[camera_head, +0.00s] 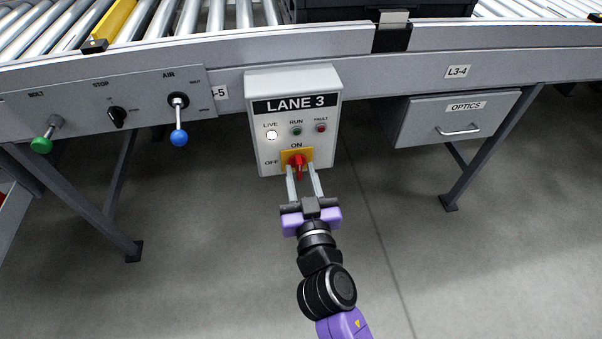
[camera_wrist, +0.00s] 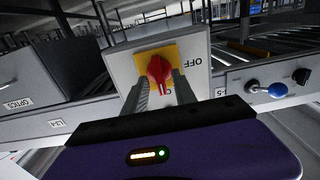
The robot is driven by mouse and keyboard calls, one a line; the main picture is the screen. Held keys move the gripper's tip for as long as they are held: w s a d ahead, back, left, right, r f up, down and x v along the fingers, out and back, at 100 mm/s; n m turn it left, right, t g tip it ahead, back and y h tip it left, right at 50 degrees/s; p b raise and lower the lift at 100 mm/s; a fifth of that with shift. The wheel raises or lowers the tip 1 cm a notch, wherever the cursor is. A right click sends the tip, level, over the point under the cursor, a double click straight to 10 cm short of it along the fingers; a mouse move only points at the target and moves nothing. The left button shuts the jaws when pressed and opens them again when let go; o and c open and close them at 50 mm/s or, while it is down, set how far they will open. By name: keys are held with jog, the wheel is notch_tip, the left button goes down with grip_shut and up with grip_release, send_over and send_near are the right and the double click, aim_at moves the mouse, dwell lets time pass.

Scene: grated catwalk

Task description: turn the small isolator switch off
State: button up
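The small isolator switch is a red rotary knob (camera_head: 297,162) on a yellow plate, low on the grey LANE 3 box (camera_head: 328,110). ON is printed above it and OFF to its left. In the head view its grip looks roughly upright, in line with ON. The knob also shows in the wrist view (camera_wrist: 158,68), where the picture is turned over and OFF is at the right. My gripper (camera_head: 302,169) is in front of the knob, its two fingers apart, one on either side of it. Whether they touch the knob cannot be told.
On the box the LIVE lamp (camera_head: 271,135) is lit white. To the left is a panel with a green knob (camera_head: 42,145), a black STOP knob (camera_head: 117,116) and a blue-ended AIR lever (camera_head: 179,137). An OPTICS drawer (camera_head: 458,118) is at right. Floor below is clear.

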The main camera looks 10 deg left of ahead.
jog(key=shift+c, duration=0.2)
grip_shut()
jog(key=shift+n, duration=0.3)
jog(key=n, duration=0.3)
jog(key=shift+a+n, duration=0.1)
jog(key=shift+n, duration=0.3)
jog(key=n+p, duration=0.1)
jog(key=n, duration=0.3)
jog(key=shift+a+n, duration=0.1)
jog(key=shift+n, duration=0.2)
jog(key=n+p, duration=0.1)
jog(key=n, duration=0.3)
jog(key=shift+a+f, duration=0.1)
jog(key=shift+f, duration=0.05)
jog(key=shift+f+n+p, duration=0.15)
jog(key=shift+n+p, duration=0.2)
jog(key=shift+n, duration=2.15)
